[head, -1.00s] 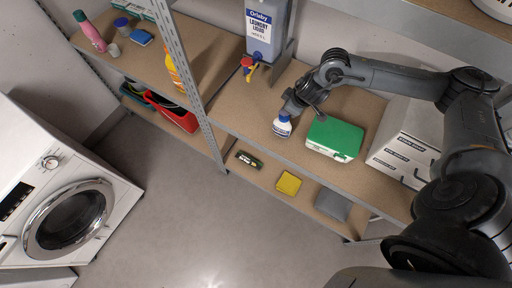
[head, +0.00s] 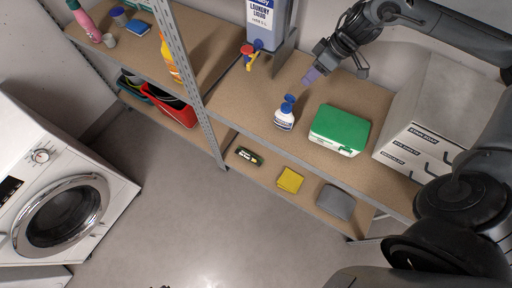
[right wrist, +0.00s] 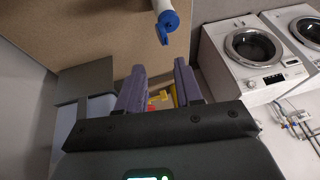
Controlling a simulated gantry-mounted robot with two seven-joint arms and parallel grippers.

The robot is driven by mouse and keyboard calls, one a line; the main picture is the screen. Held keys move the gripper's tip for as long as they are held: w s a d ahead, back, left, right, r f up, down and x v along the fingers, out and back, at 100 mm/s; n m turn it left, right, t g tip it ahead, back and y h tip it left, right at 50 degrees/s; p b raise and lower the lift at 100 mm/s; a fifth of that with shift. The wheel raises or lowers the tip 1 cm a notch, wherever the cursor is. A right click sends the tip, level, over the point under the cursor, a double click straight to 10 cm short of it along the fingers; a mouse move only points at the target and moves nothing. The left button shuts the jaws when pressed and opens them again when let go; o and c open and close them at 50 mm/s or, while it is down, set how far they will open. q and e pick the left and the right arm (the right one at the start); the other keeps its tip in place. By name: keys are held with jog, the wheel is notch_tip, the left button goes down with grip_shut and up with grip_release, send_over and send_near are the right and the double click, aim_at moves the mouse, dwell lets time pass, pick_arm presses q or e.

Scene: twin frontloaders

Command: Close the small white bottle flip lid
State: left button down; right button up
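The small white bottle (head: 284,120) stands on the brown shelf, left of the green-topped box. Its blue cap (head: 289,99) shows a flap tipped up. In the right wrist view the bottle (right wrist: 161,5) is at the top edge, and its blue lid (right wrist: 162,34) sticks out from the cap, open. My right gripper (head: 310,77) is above and behind the bottle, apart from it. Its two purple fingers (right wrist: 160,78) are spread with a gap and nothing held between them. My left gripper does not show clearly; only a small dark sliver is at the head view's bottom edge.
The green-topped box (head: 340,127) stands right of the bottle, with white drawer boxes (head: 412,149) beyond. The large laundry liquid container (head: 262,22) with a red-and-yellow tap (head: 249,57) is at the back left. A metal shelf post (head: 191,88) stands left. Shelf around the bottle is bare.

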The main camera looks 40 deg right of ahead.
jog(key=s+a+f+g+y+p, duration=0.2)
jog(key=s+a+f, duration=0.1)
jog(key=a+f, duration=0.3)
jog(key=s+a+f+y+p, duration=0.1)
jog(key=s+a+p, duration=0.1)
jog(key=a, duration=0.7)
jog(key=s+a+f+y+p, duration=0.2)
jog(key=s+a, duration=0.2)
jog(key=a, duration=0.5)
jog(key=s+a+f+y+p, duration=0.1)
jog(key=s+a+y, duration=0.1)
jog(key=a, duration=0.7)
jog(key=shift+s+f+n+p, duration=0.15)
jog(key=shift+s+n+p, duration=0.25)
jog(key=shift+s, duration=0.05)
